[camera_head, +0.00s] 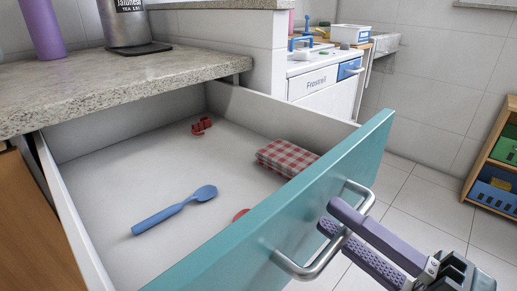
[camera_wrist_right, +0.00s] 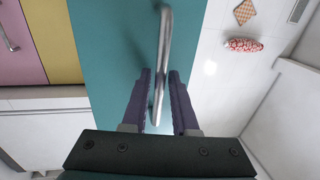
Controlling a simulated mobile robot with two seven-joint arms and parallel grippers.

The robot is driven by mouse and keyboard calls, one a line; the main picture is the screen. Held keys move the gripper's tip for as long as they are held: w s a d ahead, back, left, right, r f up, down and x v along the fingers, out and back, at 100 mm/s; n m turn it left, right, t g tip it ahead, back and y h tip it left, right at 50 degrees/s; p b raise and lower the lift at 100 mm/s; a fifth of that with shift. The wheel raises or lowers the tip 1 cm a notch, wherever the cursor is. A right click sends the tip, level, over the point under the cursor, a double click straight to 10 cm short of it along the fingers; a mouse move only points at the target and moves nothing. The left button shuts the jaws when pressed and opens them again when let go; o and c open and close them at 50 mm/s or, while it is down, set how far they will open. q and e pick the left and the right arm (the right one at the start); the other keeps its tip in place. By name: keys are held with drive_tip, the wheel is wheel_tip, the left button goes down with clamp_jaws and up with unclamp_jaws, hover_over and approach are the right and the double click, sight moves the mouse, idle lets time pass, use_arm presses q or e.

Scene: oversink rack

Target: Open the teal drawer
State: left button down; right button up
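The teal drawer (camera_head: 290,215) stands pulled far out from under the stone counter, its white inside in plain view. Its metal bar handle (camera_head: 350,240) is on the teal front. My right gripper (camera_head: 332,215) has its two purple fingers on either side of the handle bar, closed about it. In the right wrist view the handle (camera_wrist_right: 163,45) runs between the fingertips (camera_wrist_right: 160,80), in front of the teal drawer front (camera_wrist_right: 110,60). My left gripper is not in view.
In the drawer lie a blue spoon (camera_head: 175,209), a red checked cloth (camera_head: 286,157) and small red items (camera_head: 201,126). A purple bottle (camera_head: 42,28) and a metal canister (camera_head: 124,22) stand on the counter (camera_head: 110,85). Tiled floor (camera_head: 430,205) is clear to the right, before a wooden shelf (camera_head: 495,160).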

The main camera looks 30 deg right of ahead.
drive_tip(key=v, duration=1)
idle(0.4)
